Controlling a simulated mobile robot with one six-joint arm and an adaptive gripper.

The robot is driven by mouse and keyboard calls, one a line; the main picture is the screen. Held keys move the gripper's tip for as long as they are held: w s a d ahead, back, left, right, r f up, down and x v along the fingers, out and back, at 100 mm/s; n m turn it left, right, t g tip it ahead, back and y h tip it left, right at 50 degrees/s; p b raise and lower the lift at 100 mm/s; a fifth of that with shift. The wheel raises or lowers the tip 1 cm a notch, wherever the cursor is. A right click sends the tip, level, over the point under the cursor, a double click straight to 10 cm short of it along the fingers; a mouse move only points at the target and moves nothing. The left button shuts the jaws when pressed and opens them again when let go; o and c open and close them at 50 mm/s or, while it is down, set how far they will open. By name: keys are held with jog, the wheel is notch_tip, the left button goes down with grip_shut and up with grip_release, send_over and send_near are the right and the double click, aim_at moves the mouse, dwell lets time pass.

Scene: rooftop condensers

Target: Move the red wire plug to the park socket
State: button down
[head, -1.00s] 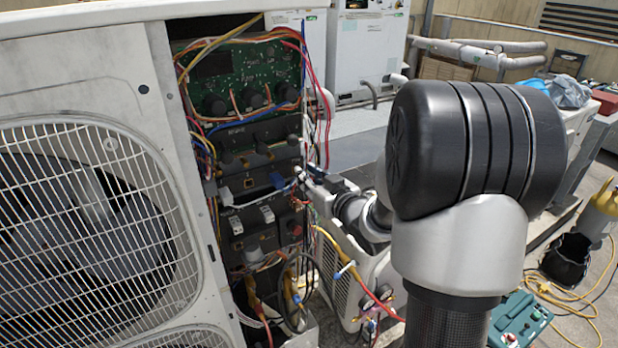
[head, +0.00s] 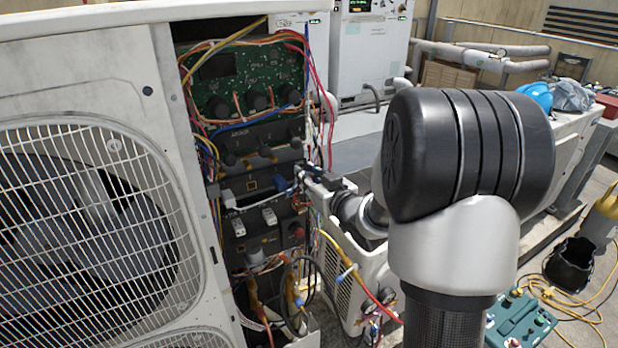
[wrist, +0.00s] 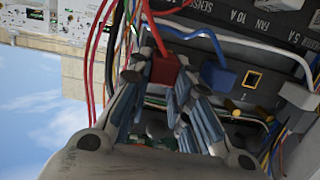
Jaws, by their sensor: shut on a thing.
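The red wire plug (wrist: 165,69) is between the fingertips of my gripper (wrist: 167,75) in the wrist view, close to the dark socket panel. I cannot tell whether the plug is seated or clear of the panel. A blue plug (wrist: 217,75) sits just right of it, and an empty gold-rimmed socket (wrist: 253,82) lies further right. No park label is readable. In the head view my gripper (head: 302,178) reaches the panel's right edge, beside the blue plug (head: 281,184); the red plug cannot be made out there.
Red wires (wrist: 91,62) hang left of my gripper in the wrist view. A pale wire arches over the plugs. In the head view, white plugs (head: 268,216) sit lower on the panel, and the condenser's white casing (head: 185,120) edges the opening on the left.

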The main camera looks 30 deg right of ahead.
jog(key=shift+w, duration=0.85)
dwell(0.9)
jog(key=c, duration=1.4)
grip_release()
